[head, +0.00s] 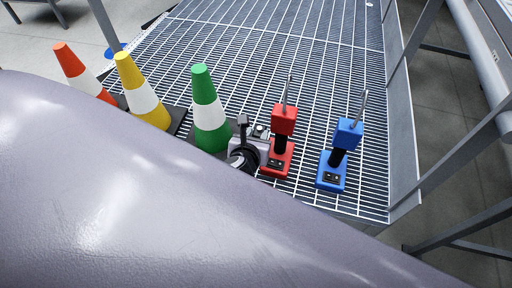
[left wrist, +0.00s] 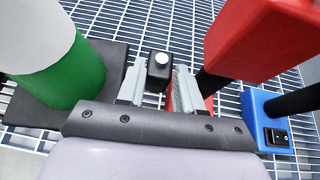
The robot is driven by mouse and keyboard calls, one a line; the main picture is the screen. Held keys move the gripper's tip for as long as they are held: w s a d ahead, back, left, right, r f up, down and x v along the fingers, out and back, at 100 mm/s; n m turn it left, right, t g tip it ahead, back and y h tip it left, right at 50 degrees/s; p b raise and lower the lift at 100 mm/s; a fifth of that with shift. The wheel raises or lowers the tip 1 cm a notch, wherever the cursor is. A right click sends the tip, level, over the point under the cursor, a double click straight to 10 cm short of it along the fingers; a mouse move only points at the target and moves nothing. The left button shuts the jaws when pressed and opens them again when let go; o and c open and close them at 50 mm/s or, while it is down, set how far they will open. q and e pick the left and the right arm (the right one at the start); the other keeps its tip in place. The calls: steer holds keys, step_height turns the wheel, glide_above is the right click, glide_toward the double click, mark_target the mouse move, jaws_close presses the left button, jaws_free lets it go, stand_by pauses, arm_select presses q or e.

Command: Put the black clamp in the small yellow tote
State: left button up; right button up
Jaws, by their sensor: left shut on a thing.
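My left gripper (head: 252,143) is at the end of the arm that crosses the foreground, between the green cone and the red device. In the left wrist view its two grey fingers (left wrist: 159,88) are shut on a small black block with a pale round top, which I take as the black clamp (left wrist: 158,80). In the head view only a small dark part shows at the gripper; its lower part is hidden, so I cannot tell its height above the grating. The small yellow tote is not in view. My right gripper is not in view.
A green-and-white cone (head: 208,110) stands left of the gripper, with yellow (head: 128,70) and orange (head: 72,64) cones beyond. A red device (head: 284,120) is close on the right, a blue one (head: 347,133) further right, both with upright rods. The grating (head: 270,40) behind is clear.

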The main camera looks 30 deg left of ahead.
arm_select(q)
step_height(320, 180, down, 4)
steer(key=shift+f+b, duration=0.2)
steer(key=shift+b, duration=0.95)
steer(key=shift+r, duration=0.1)
steer(key=o, duration=1)
steer(key=shift+o, duration=0.2)
